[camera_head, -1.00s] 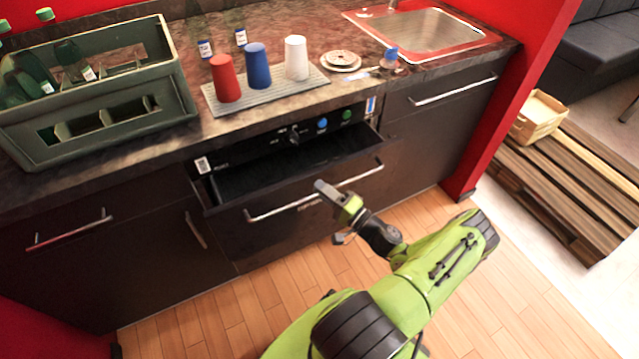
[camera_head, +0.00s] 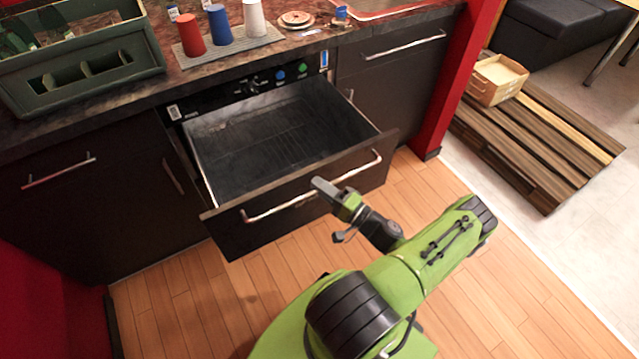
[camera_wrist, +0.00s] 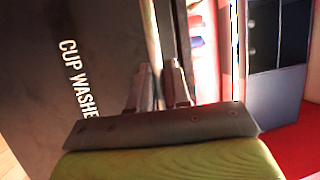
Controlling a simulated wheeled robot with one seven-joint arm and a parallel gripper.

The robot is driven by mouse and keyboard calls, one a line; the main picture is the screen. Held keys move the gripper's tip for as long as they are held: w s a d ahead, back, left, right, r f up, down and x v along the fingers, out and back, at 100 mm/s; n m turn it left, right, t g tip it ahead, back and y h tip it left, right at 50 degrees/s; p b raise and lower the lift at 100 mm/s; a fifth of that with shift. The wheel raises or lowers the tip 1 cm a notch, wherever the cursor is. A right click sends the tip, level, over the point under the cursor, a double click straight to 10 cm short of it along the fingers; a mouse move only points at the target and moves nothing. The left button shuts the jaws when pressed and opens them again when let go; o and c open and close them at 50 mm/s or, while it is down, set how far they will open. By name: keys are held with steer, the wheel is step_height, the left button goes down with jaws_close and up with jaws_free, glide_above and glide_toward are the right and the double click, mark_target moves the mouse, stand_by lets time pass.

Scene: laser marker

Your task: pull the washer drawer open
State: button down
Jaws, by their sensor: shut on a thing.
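The washer drawer (camera_head: 226,238) stands far out from the counter front in the head view, with its empty dark inside showing. A long metal handle (camera_head: 268,212) runs across its front. My gripper (camera_head: 324,187) is at the right half of this handle and shut on it. In the wrist view the two fingers (camera_wrist: 160,88) sit around the pale handle bar (camera_wrist: 151,40). The drawer front there bears the words "CUP WASHE", the rest cut off by my gripper. The exact finger contact is small and partly hidden in the head view.
A control panel (camera_head: 262,84) lies above the drawer. Red, blue and white cups (camera_head: 222,24) stand on a grey mat on the counter, beside a green crate (camera_head: 120,70). A wooden box (camera_head: 497,80) sits on a pallet at right. Wooden floor lies in front.

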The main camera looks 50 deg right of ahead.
steer(key=shift+s+a, duration=0.2)
steer(key=shift+s, duration=0.4)
steer(key=c, duration=1.4)
jaws_free()
steer(key=shift+c, duration=0.2)
steer(key=v, duration=1.5)
steer(key=shift+s+f, duration=0.2)
steer(key=shift+s, duration=0.15)
